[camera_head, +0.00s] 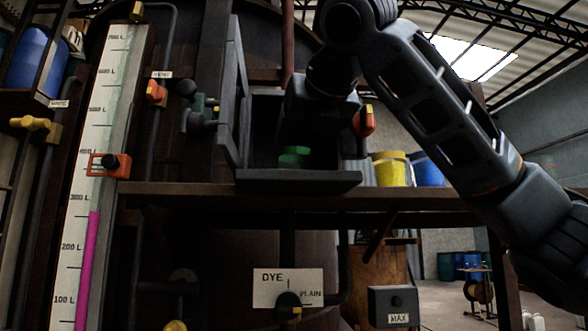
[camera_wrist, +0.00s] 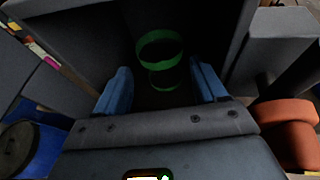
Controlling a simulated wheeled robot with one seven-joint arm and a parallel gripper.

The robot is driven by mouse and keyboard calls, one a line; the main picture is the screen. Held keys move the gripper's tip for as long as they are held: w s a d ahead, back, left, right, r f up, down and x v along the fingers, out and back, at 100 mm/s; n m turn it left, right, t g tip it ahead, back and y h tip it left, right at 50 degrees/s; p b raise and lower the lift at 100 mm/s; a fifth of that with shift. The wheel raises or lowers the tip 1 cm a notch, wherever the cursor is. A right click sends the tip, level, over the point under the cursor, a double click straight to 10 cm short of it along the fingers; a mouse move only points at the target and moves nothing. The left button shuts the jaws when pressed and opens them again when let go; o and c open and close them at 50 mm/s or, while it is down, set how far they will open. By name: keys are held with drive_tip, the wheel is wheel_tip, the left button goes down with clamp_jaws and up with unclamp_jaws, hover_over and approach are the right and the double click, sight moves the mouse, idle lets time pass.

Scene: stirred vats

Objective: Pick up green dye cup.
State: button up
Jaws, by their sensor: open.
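The green dye cup (camera_head: 294,157) stands inside a dark open-fronted box (camera_head: 300,181) on the shelf, low in its opening. In the wrist view the green cup (camera_wrist: 160,60) shows its rim and a darker green band below, dim in the shadow. My gripper (camera_wrist: 161,88) is open, with a blue finger at either side and the cup ahead, between and a little beyond the fingertips. Nothing is held. In the head view my arm comes in from the right and its wrist covers the top of the box opening; the fingers are hidden there.
The box door (camera_head: 236,100) stands open at the left. An orange-red valve handle (camera_head: 364,121) is close to the right of my wrist, and a yellow bucket (camera_head: 391,169) stands further right. A tall level gauge (camera_head: 107,140) is at the left. Below the shelf is a DYE/PLAIN plate (camera_head: 272,291).

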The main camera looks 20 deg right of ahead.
sight(300, 149)
drive_tip(key=p+x, duration=0.1)
drive_tip(key=x, duration=0.4)
drive_tip(key=c, duration=0.7)
